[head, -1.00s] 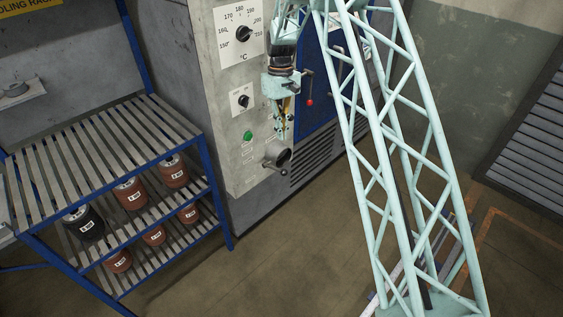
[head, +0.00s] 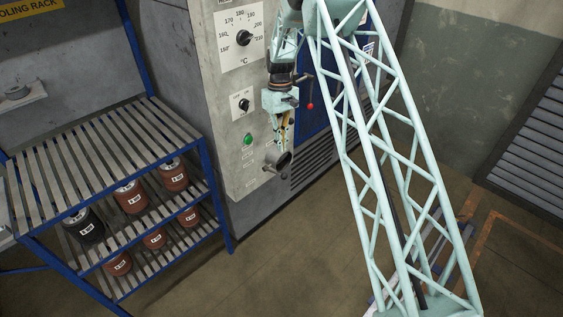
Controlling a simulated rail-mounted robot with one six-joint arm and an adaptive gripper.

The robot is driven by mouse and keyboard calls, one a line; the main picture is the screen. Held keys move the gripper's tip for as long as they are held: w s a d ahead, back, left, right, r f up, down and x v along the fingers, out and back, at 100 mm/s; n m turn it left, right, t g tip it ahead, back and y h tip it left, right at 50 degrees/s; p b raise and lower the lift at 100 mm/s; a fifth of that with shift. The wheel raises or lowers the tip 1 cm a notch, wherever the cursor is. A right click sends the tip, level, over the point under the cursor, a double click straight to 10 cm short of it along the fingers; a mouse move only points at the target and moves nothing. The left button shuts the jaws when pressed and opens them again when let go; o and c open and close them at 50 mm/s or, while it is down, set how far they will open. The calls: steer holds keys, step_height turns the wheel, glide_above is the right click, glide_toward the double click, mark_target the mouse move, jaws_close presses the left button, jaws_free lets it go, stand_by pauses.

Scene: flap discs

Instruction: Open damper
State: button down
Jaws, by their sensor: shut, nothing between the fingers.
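A grey control panel (head: 238,185) on the oven front carries the controls. Near its lower edge is a short round grey pipe-like fitting (head: 278,161), apparently the damper, with a small lever on its left. My gripper (head: 283,147) points down just above this fitting, its fingers shut and empty. The fingertips overlap the fitting's top edge in the picture; I cannot tell whether they touch it. The small lever is partly hard to make out.
A green button (head: 248,139), a small dial (head: 243,104) and a temperature dial (head: 243,38) sit on the panel. A red-knobbed handle (head: 310,105) is on the blue door (head: 314,122). A slatted rack (head: 120,150) with several drums stands left. Floor is clear in front.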

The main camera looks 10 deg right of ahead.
steer(key=shift+f, duration=0.15)
glide_above(275, 172)
steer(key=s+d, duration=0.2)
steer(key=d, duration=0.1)
steer(key=w+x, duration=0.2)
steer(key=x, duration=0.7)
steer(key=shift+f, duration=0.35)
steer(key=shift+w+a, duration=0.1)
